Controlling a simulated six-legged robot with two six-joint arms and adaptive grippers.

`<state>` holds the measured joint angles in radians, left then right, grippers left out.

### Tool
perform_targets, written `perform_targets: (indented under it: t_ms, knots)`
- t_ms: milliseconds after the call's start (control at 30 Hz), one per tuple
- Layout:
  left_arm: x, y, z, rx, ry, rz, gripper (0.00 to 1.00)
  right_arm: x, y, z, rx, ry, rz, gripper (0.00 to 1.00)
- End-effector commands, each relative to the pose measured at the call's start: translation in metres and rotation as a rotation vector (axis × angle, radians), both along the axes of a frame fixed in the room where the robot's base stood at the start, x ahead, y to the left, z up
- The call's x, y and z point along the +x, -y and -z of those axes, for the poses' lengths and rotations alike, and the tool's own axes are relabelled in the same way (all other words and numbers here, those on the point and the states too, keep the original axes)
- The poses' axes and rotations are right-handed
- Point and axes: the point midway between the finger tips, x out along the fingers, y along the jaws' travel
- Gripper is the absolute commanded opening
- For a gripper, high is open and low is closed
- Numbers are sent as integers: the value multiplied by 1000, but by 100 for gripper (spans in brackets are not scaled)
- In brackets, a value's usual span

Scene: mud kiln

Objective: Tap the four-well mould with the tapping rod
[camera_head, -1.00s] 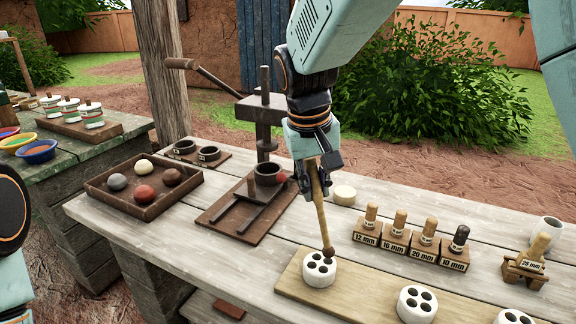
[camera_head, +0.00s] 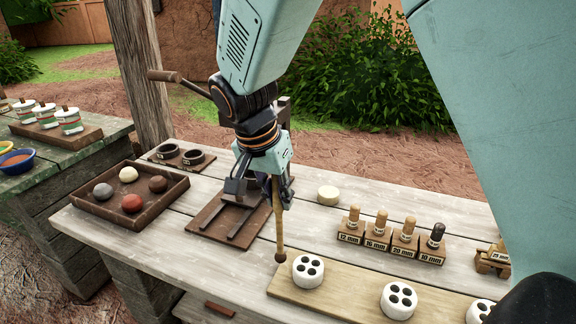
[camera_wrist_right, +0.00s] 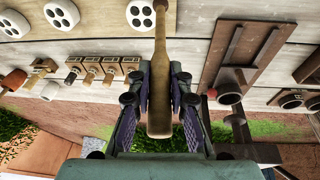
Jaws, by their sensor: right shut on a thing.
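The tapping rod (camera_head: 279,225) is a long pale wooden stick with a darker round tip. My right gripper (camera_head: 262,188) is shut on its upper part, and the rod hangs nearly upright. It also shows between the fingers (camera_wrist_right: 160,95) in the right wrist view. A white round mould with four dark wells (camera_head: 308,271) sits on the wooden board (camera_head: 350,296). The rod's tip is just left of this mould, apart from it in the picture; its height is hard to tell. A similar white mould (camera_head: 398,300) and a third, partly hidden one (camera_head: 478,312) stand further right. My left gripper is out of view.
Labelled wooden blocks with plungers (camera_head: 390,240) stand behind the board. A pale disc (camera_head: 328,195) lies near the back edge. A lever press (camera_head: 225,218) stands behind my right gripper. A tray with several coloured balls (camera_head: 130,195) is at left. Bare planks lie left of the board.

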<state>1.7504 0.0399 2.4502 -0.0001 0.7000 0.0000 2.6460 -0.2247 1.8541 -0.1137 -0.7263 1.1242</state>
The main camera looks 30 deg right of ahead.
Motion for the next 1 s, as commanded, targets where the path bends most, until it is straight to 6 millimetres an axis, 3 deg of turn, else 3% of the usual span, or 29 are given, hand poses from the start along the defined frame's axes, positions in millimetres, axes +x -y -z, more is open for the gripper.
perform_targets:
  t_ms: [33,400,600,1000]
  knots:
    - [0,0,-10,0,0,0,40,-4,4,-7,-5,8,75,0]
    - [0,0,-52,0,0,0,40,-32,31,-23,-74,84,691,0]
    - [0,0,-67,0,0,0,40,-43,41,-29,-116,105,932,0]
    - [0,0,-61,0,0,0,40,-47,43,-19,-134,114,1019,0]
